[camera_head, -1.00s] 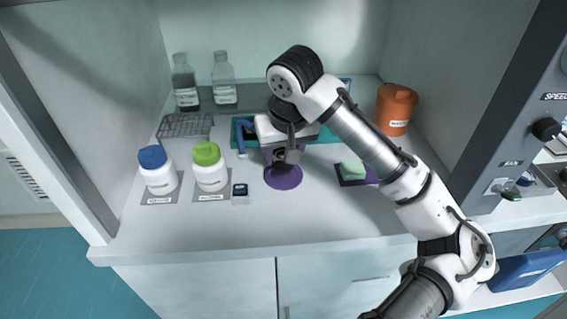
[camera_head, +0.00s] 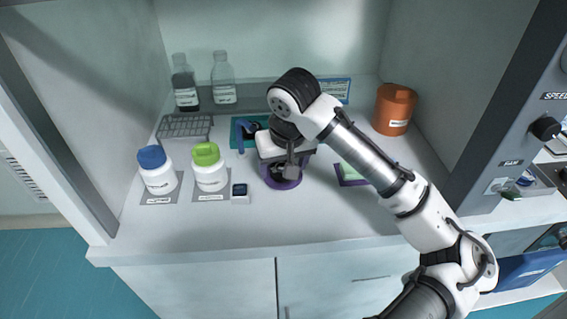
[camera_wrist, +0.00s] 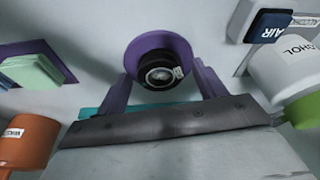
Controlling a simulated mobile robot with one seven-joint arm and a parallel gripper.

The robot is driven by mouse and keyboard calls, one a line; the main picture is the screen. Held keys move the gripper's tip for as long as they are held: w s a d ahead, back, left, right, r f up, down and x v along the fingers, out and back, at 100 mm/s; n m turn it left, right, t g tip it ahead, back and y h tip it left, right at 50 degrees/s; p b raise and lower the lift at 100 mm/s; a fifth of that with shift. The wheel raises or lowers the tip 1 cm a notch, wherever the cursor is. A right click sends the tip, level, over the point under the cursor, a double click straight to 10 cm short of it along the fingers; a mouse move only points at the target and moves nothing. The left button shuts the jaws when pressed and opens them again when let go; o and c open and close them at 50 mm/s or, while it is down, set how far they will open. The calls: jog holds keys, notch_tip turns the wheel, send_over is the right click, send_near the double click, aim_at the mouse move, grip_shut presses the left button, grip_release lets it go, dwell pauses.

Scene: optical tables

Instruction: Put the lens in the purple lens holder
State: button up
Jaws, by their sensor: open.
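The purple lens holder (camera_head: 296,184), a round disc, is on the worktop below my gripper (camera_head: 284,173). In the wrist view its purple rim (camera_wrist: 150,42) shows behind the black round lens (camera_wrist: 160,72), which has a white label. The lens overlaps the holder's disc; I cannot tell whether it is seated in it. In the wrist view my gripper (camera_wrist: 163,74) is open, with a purple finger on each side of the lens and a visible gap to both. In the head view the gripper hides most of the lens.
White bottles with blue (camera_head: 152,157) and green (camera_head: 206,154) lids and a small dark-blue-topped box (camera_head: 239,193) stand left. A purple tray (camera_head: 352,180) with a green block lies right. An orange jar (camera_head: 394,109), a wire rack (camera_head: 185,127) and a teal mat (camera_head: 237,134) are further back. The front worktop is clear.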

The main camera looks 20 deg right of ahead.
jog(key=v, duration=1.2)
jog(key=shift+r, duration=0.15)
